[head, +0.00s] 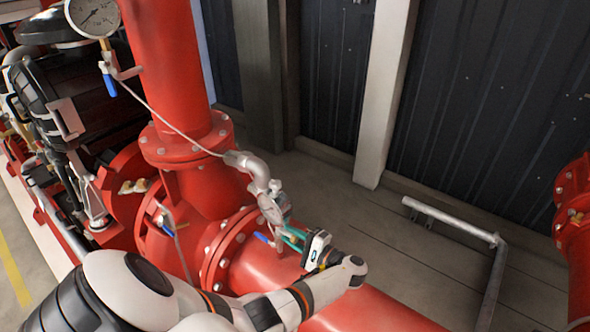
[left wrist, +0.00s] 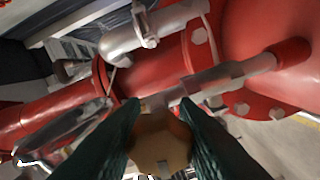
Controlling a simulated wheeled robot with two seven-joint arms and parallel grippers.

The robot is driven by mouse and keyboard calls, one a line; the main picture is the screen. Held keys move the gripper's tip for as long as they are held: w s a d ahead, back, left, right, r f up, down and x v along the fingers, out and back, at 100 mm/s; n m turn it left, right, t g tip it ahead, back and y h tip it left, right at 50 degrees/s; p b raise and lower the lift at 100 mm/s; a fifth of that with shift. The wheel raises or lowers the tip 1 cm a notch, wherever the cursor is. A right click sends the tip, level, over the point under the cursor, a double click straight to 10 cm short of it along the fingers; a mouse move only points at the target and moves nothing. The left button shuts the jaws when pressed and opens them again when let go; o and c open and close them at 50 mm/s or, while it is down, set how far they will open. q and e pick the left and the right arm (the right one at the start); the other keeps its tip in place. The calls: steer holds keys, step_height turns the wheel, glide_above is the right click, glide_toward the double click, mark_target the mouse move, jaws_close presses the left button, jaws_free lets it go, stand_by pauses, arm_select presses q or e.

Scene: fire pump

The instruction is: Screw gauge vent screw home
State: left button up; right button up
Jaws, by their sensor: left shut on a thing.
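In the left wrist view, the dark green fingers (left wrist: 160,108) close on a tan, brass-like six-sided piece (left wrist: 160,145), which seems to be the vent screw. The fingers hide its sides, and I cannot tell how far its thread is engaged. In the head view the screw is too small or hidden to make out. A grey metal fitting (left wrist: 222,78) crosses just beyond the fingertips. My right gripper is in neither view.
A blue-handled valve (head: 263,238) sits close beside the gripper. A silver elbow pipe (head: 248,165) rises behind the gauge. Bolted red flanges (head: 228,248) stand to the left. A larger gauge (head: 93,17) is at top left.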

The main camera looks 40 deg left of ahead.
arm_select(q)
steer(key=m, duration=0.1)
steer(key=m+p, duration=0.1)
steer(key=m, duration=0.1)
steer(key=shift+r+m, duration=0.3)
steer(key=m+p, duration=0.1)
steer(key=m, duration=0.2)
steer(key=shift+w+a+m, duration=0.1)
steer(key=shift+m, duration=0.2)
steer(key=m, duration=0.8)
steer(key=shift+m, duration=0.3)
steer(key=o, duration=0.7)
steer(key=shift+o, duration=1.4)
steer(key=shift+s, duration=0.2)
